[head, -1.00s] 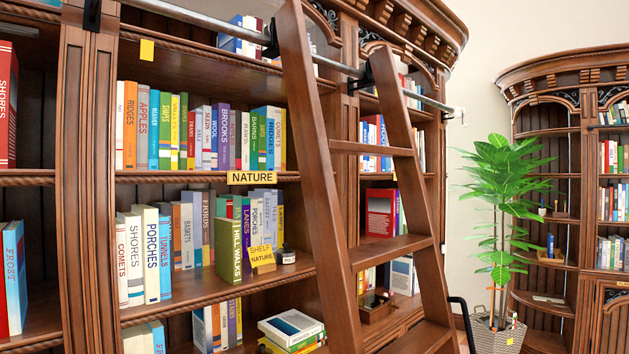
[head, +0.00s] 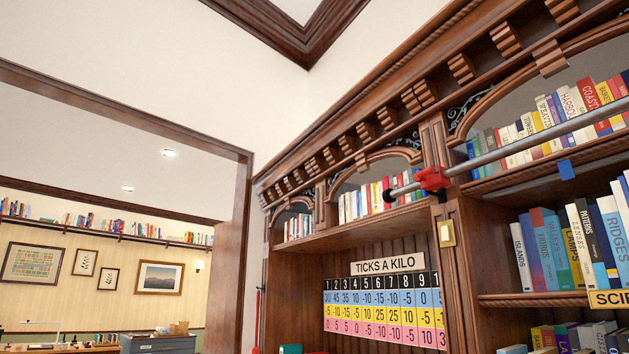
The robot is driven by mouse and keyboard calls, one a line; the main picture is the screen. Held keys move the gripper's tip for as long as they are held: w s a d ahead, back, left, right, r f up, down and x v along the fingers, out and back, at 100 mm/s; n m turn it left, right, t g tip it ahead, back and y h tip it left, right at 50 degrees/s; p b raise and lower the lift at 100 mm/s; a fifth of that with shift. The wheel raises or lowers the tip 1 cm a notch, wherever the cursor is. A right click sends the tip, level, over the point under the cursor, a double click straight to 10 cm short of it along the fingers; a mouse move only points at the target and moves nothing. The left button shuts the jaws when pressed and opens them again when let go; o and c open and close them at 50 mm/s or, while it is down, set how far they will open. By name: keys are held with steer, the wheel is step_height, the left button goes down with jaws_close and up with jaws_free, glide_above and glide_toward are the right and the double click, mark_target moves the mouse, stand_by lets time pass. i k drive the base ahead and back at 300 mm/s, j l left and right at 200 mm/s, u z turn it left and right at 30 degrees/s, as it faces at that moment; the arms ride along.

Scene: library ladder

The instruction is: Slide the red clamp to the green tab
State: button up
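The red clamp (head: 432,179) sits on the grey metal rail (head: 530,145) near the rail's left end, in front of a wooden pillar of the bookcase. A short dark end of the rail sticks out to the left of the clamp. I see no green tab on the rail in this view. A blue tab (head: 566,170) is on the shelf edge below the rail, right of the clamp. My gripper is not in view.
A yellow switch-like plate (head: 446,233) is on the pillar below the clamp. A wide doorway at left opens to another room with framed pictures.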

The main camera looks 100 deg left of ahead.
mark_target(434, 182)
steer(key=u, duration=2.75)
steer(key=i+j+z, duration=0.2)
steer(key=i+j, duration=0.15)
steer(key=j, duration=0.2)
